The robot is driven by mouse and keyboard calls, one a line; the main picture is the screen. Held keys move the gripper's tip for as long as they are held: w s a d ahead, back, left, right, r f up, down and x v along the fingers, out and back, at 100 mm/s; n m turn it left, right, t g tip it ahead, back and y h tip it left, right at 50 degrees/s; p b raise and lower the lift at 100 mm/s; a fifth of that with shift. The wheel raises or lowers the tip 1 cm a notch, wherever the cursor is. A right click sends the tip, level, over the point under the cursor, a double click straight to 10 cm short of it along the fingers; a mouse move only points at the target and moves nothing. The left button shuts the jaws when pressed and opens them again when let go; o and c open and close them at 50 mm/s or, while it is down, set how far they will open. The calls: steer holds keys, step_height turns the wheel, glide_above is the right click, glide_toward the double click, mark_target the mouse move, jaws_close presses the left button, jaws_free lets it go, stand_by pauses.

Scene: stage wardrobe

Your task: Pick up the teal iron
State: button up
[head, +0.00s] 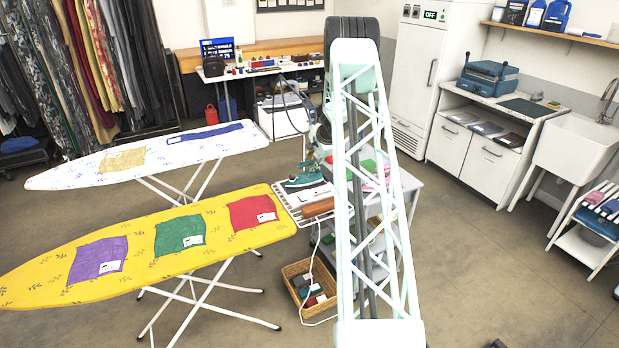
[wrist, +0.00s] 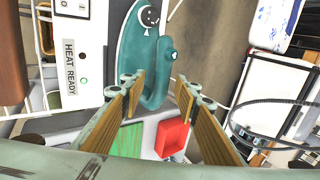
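The teal iron (head: 305,178) sits at the far end of the yellow ironing board, by its wire rest, in the head view. In the wrist view the iron (wrist: 132,45) shows a moon face on its body, and its curved handle (wrist: 163,75) points toward my gripper. My gripper (wrist: 160,86) is open, its two wood-coloured fingers on either side of the handle's near end. I cannot tell whether they touch it. A white panel marked HEAT READY (wrist: 75,65) is beside the iron. In the head view my arm hides most of the gripper.
The yellow ironing board (head: 40,268) bears purple, green and red cloths. A white-topped board (head: 80,175) stands behind it. A wicker basket (head: 292,270) is on the floor below. A red open box (wrist: 172,137) and a green piece (wrist: 127,140) lie under my fingers.

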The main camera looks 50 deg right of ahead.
steer(key=shift+w+d+f, duration=0.15)
steer(key=shift+w+f, duration=0.15)
steer(key=shift+f, duration=0.25)
steer(key=shift+r, duration=0.1)
jaws_close()
stand_by(0.4)
steer(key=shift+r, duration=1.75)
steer(key=s+a+r+b, duration=0.1)
steer(key=s+a+b, duration=0.6)
steer(key=s+a, duration=0.3)
steer(key=shift+s+a+r, duration=0.25)
steer(key=shift+a, duration=0.75)
